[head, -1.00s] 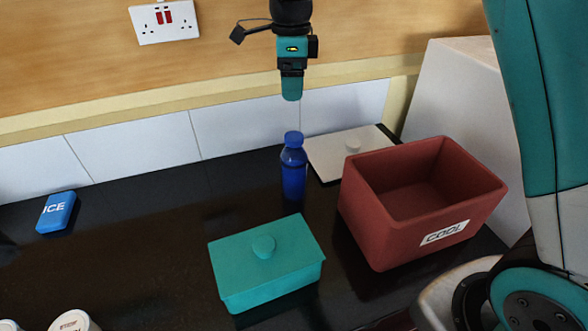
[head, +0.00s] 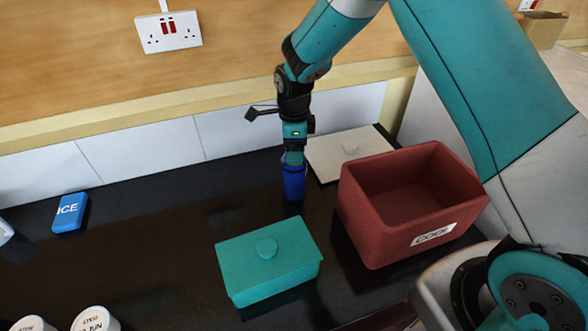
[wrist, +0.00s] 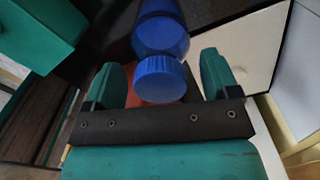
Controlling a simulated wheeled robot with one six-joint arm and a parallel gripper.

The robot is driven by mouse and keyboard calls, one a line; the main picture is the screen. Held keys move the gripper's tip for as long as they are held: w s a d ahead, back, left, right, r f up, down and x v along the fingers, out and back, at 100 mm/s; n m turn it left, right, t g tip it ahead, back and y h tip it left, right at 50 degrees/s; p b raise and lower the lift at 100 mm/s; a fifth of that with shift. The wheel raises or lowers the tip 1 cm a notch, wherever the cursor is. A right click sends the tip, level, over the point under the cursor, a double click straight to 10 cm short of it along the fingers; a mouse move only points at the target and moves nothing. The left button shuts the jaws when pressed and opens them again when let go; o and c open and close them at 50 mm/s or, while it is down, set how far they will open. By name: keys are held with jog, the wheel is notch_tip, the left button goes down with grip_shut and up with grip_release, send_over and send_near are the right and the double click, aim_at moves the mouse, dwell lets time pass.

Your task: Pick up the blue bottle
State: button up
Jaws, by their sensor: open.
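The blue bottle (head: 293,184) stands upright on the dark counter, behind the teal lidded box. My gripper (head: 293,158) is over its top in the head view and hides the cap. In the wrist view the blue cap (wrist: 160,80) lies between the two teal fingers of my gripper (wrist: 168,78), with gaps on both sides. The fingers are open and do not appear to touch the bottle.
A teal lidded box (head: 268,268) stands in front of the bottle. A red-brown open crate (head: 375,225) is to the right. A white lid or board (head: 325,165) lies behind. A blue ice pack (head: 69,213) and white tubs (head: 95,320) are at left. The counter left of the bottle is clear.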

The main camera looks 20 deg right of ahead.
grip_shut()
dwell(0.3)
